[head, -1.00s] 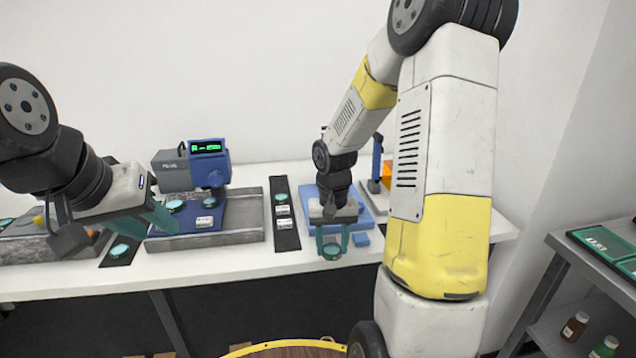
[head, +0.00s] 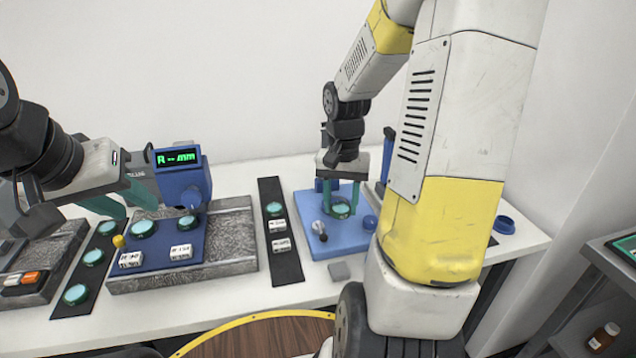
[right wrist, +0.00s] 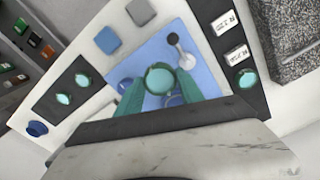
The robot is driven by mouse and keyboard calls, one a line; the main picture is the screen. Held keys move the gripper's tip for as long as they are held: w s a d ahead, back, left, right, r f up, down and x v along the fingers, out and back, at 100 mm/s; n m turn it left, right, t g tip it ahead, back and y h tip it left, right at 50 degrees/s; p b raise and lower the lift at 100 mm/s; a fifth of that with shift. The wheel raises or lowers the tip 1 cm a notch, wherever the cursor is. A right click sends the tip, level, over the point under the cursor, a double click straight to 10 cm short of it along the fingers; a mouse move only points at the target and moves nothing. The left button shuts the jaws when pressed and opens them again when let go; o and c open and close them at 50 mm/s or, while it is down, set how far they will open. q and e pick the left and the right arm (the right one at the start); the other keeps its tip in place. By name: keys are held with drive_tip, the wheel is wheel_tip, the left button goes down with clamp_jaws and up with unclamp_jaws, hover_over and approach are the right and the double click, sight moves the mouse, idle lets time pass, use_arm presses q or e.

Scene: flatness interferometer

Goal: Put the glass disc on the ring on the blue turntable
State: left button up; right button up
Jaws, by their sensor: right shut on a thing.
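My right gripper (head: 343,200) is shut on a green-rimmed glass disc (head: 340,208), which also shows between the fingertips in the right wrist view (right wrist: 159,78). The disc is held over the blue plate (head: 325,248) on the bench. Round blue parts show partly behind the disc and fingers in the right wrist view; I cannot make out the ring or whether the disc touches anything. My left gripper (head: 122,203) is open and empty, beside the grey stone block at the left.
A dark strip (head: 285,268) with a disc and white labelled blocks lies left of the plate. A blue instrument (head: 183,180) with a green display stands over a stone block (head: 232,250). A small silver-and-black lever (head: 319,228) stands on the plate. A grey pad (head: 339,271) lies in front.

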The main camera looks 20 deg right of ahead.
drive_tip(key=w, duration=0.3)
drive_tip(key=w+d, duration=0.1)
drive_tip(key=w, duration=0.2)
drive_tip(key=w+d+f, duration=0.1)
drive_tip(key=w, duration=0.2)
drive_tip(key=shift+w+d, duration=0.25)
drive_tip(key=shift+w, duration=0.1)
drive_tip(key=shift+f, duration=1.75)
drive_tip(key=shift+f, duration=0.1)
